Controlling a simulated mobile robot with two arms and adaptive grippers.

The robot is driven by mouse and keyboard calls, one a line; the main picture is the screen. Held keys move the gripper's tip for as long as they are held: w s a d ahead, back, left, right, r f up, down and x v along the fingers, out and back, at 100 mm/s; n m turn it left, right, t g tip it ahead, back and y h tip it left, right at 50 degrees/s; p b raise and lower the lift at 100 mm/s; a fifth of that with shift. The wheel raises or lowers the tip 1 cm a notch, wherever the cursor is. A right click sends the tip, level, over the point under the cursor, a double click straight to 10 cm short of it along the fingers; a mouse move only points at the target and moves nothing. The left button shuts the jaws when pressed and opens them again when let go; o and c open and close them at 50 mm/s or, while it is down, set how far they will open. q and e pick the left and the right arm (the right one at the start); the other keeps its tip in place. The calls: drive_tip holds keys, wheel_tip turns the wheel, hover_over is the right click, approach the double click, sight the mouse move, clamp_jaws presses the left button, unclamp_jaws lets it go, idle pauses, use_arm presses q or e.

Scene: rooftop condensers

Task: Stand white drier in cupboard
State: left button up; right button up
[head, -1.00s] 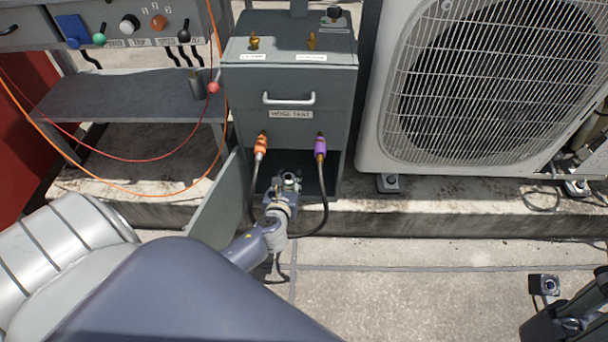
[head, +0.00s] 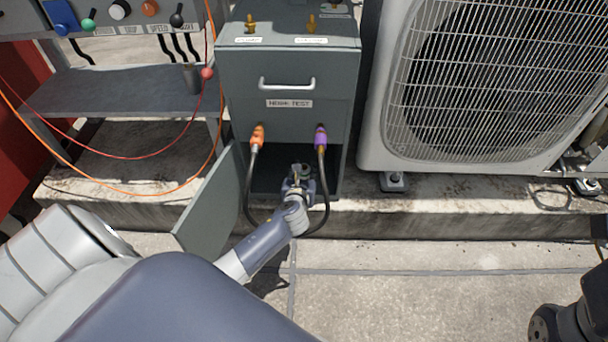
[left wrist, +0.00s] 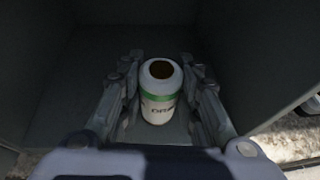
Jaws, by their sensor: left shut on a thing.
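The white drier (left wrist: 160,108), a small canister with a green band and a dark brown round top, stands upright between the fingers of my left gripper (left wrist: 158,70) in the left wrist view. The fingers are shut on its sides. In the head view my left gripper (head: 298,180) is at the open front of the cupboard (head: 268,168), the dark space low in the grey cabinet. The drier cannot be made out clearly there. I cannot tell whether its base touches the cupboard floor.
The cupboard door (head: 212,205) hangs open to the left. Black hoses with orange (head: 257,136) and purple (head: 321,138) fittings hang on either side of the opening. A condenser (head: 376,120) stands at the right. A shelf (head: 110,97) is at the left.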

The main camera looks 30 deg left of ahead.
use_arm(q)
drive_tip(key=shift+f, duration=0.1)
drive_tip(key=o, duration=1.2)
